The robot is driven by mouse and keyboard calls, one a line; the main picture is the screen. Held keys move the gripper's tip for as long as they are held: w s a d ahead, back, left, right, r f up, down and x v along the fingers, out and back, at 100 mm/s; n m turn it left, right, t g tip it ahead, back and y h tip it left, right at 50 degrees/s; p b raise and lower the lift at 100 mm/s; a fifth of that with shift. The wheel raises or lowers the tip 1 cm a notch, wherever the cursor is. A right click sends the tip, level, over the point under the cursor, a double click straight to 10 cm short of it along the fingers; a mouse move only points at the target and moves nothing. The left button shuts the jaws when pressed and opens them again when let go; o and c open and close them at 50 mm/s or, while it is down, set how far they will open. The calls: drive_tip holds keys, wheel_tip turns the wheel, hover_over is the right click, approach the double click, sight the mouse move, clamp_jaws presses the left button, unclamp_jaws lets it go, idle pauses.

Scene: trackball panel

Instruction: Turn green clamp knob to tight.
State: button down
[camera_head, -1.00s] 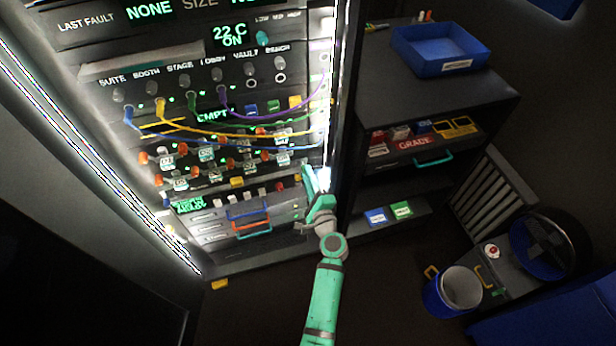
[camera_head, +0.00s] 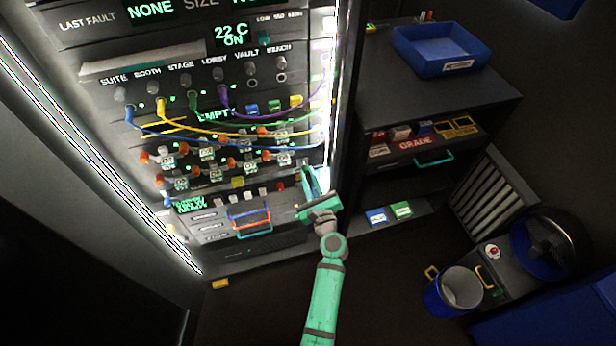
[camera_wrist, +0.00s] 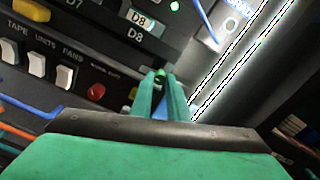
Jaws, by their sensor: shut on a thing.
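The green clamp knob (camera_wrist: 159,76) shows as a small green tip between my fingertips in the wrist view, at the lower right of the rack panel. Most of it is hidden by the fingers, so its pointer and marks cannot be read. My gripper (camera_wrist: 160,88) is shut on it, with green fingers and blue inner faces. In the head view my gripper (camera_head: 312,180) reaches the rack's lower right edge, beside the bright strip, and hides the knob there.
A red button (camera_wrist: 95,91) and white rocker switches (camera_wrist: 37,65) lie left of my fingers. Blue and orange handles (camera_head: 250,222) stick out below them. Cables (camera_head: 240,125) hang across the rack above. A dark shelf unit (camera_head: 440,90) stands close on the right.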

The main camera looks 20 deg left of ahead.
drive_tip(key=shift+m, duration=0.6)
drive_tip(key=c, duration=1.7)
unclamp_jaws()
drive_tip(key=shift+s, duration=0.1)
drive_tip(key=v, duration=1)
drive_tip(key=shift+s+d, duration=0.15)
drive_tip(key=shift+d, duration=0.15)
